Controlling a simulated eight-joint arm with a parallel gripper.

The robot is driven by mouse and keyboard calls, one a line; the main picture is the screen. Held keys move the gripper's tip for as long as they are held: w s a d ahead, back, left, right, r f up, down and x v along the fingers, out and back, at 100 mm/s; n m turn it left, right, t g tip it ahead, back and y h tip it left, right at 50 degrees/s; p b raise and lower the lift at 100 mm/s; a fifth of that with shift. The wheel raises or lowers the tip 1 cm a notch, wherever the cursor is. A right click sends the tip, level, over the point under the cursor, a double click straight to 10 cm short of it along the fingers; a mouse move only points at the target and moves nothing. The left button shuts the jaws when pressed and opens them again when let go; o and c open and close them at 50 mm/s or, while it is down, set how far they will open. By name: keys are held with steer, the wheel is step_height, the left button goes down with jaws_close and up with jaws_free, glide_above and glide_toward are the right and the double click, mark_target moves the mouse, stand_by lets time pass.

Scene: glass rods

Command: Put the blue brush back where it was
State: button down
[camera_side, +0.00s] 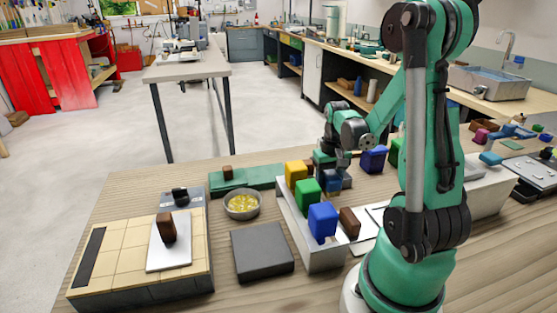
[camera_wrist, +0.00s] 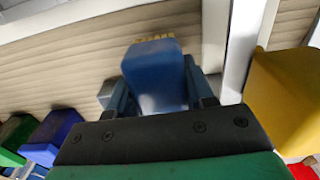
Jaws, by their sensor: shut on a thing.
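A blue brush (camera_wrist: 156,78) is between the two fingers of my gripper (camera_wrist: 160,92) in the wrist view, with yellowish bristles at its far end. My gripper is shut on it. In the side view my gripper (camera_side: 332,172) is over the far right of the tool rack (camera_side: 326,258), partly behind the colored blocks. The held blue brush (camera_side: 332,183) shows there only in part. Another blue block (camera_side: 322,222) stands at the rack's near end and is not held. I cannot tell whether the held brush touches anything below.
A yellow block (camera_side: 296,173) and a green block (camera_side: 308,193) stand on the rack close to my gripper. The yellow one is right of the brush in the wrist view (camera_wrist: 285,100). A dark blue block (camera_side: 373,160) stands further right. A bowl (camera_side: 242,204) and a grey slab (camera_side: 262,252) lie left.

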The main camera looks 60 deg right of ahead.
mark_target(330, 173)
steer(key=shift+f, duration=1.3)
steer(key=shift+c, duration=1.7)
jaws_free()
steer(key=shift+f, duration=0.15)
step_height(330, 173, up, 12)
steer(key=shift+r, duration=0.1)
steer(key=w+a+n+t, duration=0.1)
steer(key=w+a, duration=0.1)
steer(key=a, duration=0.1)
steer(key=w+a+r+n+t+h, duration=0.1)
steer(key=w+a+n, duration=0.1)
steer(key=a, duration=0.1)
steer(key=w+a+n+t, duration=0.1)
steer(key=w+a, duration=0.1)
steer(key=a, duration=0.2)
steer(key=shift+r, duration=0.15)
steer(key=w+a+n+t+y, duration=0.1)
steer(key=a+n+t, duration=0.3)
steer(key=a, duration=0.7)
steer(key=shift+w+a+r+n, duration=0.25)
steer(key=shift+w+n, duration=0.15)
steer(key=shift+n, duration=0.1)
